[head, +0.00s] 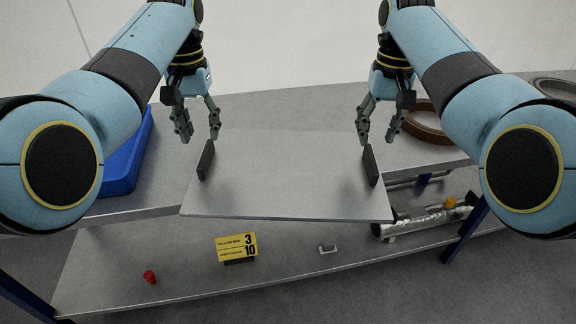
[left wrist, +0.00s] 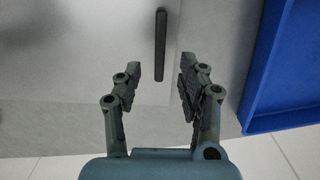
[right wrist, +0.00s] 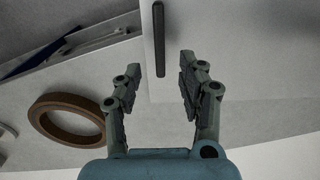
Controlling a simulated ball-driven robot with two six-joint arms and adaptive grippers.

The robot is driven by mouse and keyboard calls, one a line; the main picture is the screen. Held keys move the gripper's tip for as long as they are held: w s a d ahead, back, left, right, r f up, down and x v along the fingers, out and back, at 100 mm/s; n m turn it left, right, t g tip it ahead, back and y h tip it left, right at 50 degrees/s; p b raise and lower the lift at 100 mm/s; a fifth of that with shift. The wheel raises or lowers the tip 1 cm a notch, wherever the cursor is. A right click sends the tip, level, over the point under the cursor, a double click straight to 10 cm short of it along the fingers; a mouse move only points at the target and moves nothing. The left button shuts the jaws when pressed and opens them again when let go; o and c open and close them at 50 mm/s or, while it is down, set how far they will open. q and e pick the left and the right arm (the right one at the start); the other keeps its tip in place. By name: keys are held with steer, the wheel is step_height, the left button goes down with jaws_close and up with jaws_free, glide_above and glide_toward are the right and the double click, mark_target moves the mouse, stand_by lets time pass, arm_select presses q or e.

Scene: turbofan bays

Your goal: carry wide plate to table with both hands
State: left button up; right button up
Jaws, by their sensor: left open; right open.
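The wide plate (head: 285,175) is a flat grey sheet lying on the upper shelf of a metal bench, its front edge reaching past the shelf's front edge. A dark upright handle stands at its left end (head: 206,160) and another at its right end (head: 371,165). My left gripper (head: 199,138) is open and empty by the left handle, which shows ahead of its fingers in the left wrist view (left wrist: 160,45). My right gripper (head: 377,138) is open and empty by the right handle, seen ahead of its fingers in the right wrist view (right wrist: 158,40). Neither gripper visibly touches a handle.
A blue bin (head: 128,160) is left of the plate. A brown ring (head: 428,122) lies on the shelf at right. The lower shelf holds a yellow sign (head: 236,246), a red piece (head: 150,277), a small bracket (head: 328,249) and a silvery tube (head: 425,222).

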mark_target(205, 152)
arm_select(q)
step_height(205, 152, down, 6)
steer(key=shift+f, duration=0.2)
arm_select(e)
step_height(205, 152, down, 6)
steer(key=shift+f, duration=0.25)
arm_select(q)
jaws_close()
arm_select(e)
jaws_close()
